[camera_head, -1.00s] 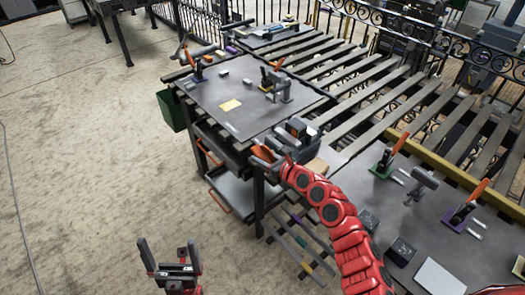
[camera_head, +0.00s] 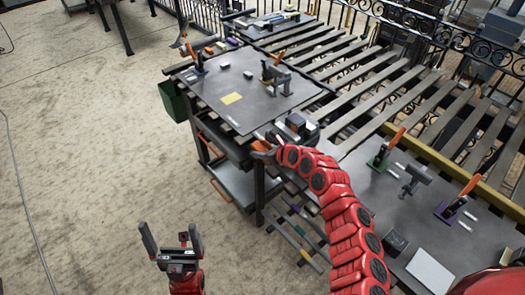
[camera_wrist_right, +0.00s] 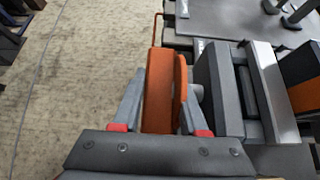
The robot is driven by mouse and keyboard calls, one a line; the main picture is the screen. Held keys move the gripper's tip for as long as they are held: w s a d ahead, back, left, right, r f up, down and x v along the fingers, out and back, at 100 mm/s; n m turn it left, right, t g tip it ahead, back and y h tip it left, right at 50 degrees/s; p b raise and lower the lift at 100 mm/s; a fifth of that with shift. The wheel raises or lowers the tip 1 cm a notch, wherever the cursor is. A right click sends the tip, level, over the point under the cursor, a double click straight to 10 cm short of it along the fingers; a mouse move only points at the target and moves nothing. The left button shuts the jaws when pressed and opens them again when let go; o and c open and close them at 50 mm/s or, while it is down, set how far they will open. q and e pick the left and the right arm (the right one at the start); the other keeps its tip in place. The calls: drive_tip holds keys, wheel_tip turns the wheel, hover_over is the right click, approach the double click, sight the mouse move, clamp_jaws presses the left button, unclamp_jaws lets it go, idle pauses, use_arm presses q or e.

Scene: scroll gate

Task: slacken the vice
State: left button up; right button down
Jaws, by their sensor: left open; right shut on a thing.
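The vice (camera_head: 297,124) sits at the near corner of the workbench top (camera_head: 215,103), partly hidden by my right arm in the head view. In the right wrist view its grey jaws (camera_wrist_right: 222,88) stand right of my gripper, with a gap between the jaw blocks. My right gripper (camera_head: 264,146) is shut on an orange handle (camera_wrist_right: 158,92) beside the vice; the fingers (camera_wrist_right: 158,108) lie on either side of it. My left gripper (camera_head: 169,238) is open and empty, low over the floor at the bottom left, away from the bench.
A second table (camera_head: 400,215) on the right carries more clamps and small blocks. A green bin (camera_head: 173,101) hangs at the bench's left side.

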drive_tip(key=shift+c, duration=2.2)
unclamp_jaws()
drive_tip(key=b+v, duration=0.1)
drive_tip(key=v, duration=1.6)
drive_tip(key=shift+s+b, duration=0.15)
drive_tip(key=shift+b, duration=0.15)
drive_tip(key=shift+d, duration=0.1)
